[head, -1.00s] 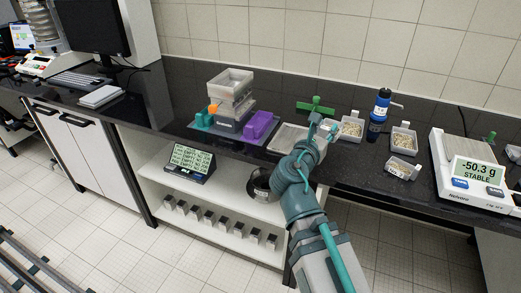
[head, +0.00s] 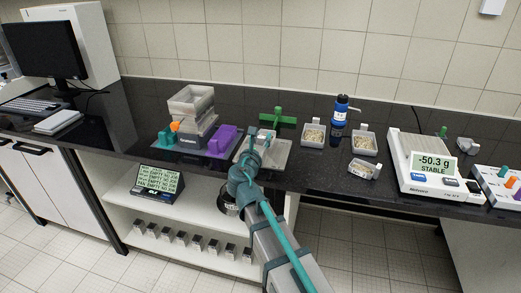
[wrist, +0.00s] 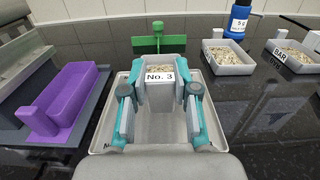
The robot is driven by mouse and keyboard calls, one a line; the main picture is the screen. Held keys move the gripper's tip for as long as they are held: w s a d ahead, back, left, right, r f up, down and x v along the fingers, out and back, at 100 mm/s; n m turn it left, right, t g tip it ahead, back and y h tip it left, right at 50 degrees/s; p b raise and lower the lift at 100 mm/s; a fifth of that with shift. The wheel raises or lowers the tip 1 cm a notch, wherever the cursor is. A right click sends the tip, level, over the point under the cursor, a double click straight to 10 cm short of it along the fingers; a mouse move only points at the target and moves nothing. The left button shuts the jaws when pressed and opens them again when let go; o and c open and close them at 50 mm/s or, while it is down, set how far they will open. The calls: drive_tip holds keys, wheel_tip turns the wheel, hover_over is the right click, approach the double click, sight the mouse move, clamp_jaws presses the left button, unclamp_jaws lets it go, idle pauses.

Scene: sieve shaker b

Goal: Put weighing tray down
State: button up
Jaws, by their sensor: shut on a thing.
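My gripper (wrist: 160,95) is shut on the tab of a small weighing tray (wrist: 160,67) labelled "No. 3", which holds pale grains. The tray is level and in front of my fingers in the wrist view, and mostly hidden by them in the head view (head: 266,131). It is over a larger shallow grey tray (head: 280,160) on the black counter, which also shows in the wrist view (wrist: 97,143). I cannot tell whether the two touch. The balance (head: 405,150) at the right has an empty pan and reads -50.3 g, STABLE.
A green handled object (head: 277,118) stands behind the large tray. Left of it are a purple holder (head: 222,141) and a sieve stack (head: 190,108). To the right are several grain trays (head: 313,136) and a blue bottle (head: 340,112). Dark counter between the trays and balance is clear.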

drive_tip(key=shift+w+a+f, duration=0.2)
drive_tip(key=shift+w+f, duration=0.65)
drive_tip(key=shift+f, duration=1.75)
drive_tip(key=shift+b, duration=0.3)
drive_tip(key=o, duration=0.9)
drive_tip(key=shift+f, duration=0.1)
drive_tip(key=s, duration=0.4)
drive_tip(key=s+a, duration=0.1)
drive_tip(key=s, duration=0.3)
drive_tip(key=s+a, duration=0.1)
drive_tip(key=s, duration=0.3)
drive_tip(key=shift+a+b, duration=0.1)
drive_tip(key=shift+b, duration=0.2)
